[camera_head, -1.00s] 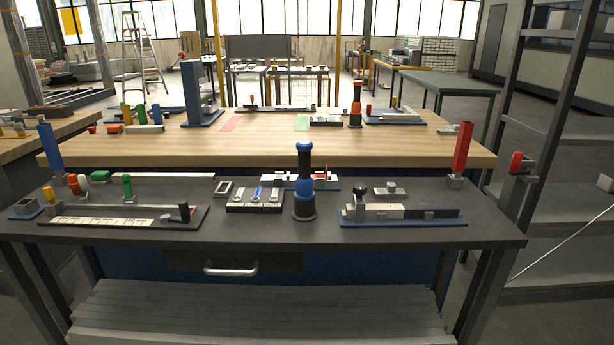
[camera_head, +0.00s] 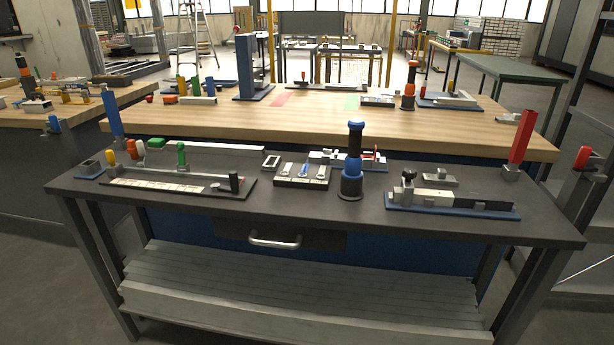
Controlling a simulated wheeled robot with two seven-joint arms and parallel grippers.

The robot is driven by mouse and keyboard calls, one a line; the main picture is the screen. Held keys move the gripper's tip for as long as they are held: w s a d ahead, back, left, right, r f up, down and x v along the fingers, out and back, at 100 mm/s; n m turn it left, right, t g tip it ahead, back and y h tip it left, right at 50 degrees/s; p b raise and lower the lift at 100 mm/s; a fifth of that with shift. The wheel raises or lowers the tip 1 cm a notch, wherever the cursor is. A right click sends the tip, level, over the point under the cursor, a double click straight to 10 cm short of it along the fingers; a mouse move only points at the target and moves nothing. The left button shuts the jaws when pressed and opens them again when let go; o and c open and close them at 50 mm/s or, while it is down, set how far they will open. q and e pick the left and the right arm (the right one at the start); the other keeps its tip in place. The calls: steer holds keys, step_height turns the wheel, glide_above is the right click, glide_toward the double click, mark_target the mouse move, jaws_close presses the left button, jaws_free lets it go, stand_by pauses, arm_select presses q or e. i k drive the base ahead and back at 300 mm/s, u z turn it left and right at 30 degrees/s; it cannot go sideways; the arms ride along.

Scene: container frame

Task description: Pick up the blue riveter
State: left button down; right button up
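The blue riveter (camera_head: 352,166) stands upright on the dark front workbench (camera_head: 330,211), right of its middle. A similar orange and black tool (camera_head: 409,87) stands on the wooden bench behind. Neither of my grippers shows in the head view.
A tray of small parts (camera_head: 302,175) lies just left of the riveter, and a blue-based fixture (camera_head: 452,204) lies to its right. A red block (camera_head: 521,137) rises at the right end. A long dark fixture (camera_head: 178,184) lies at the left. The front edge strip is clear.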

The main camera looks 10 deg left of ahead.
mark_target(352, 171)
steer(key=u, duration=0.15)
steer(key=i, duration=1.35)
steer(key=z, duration=0.1)
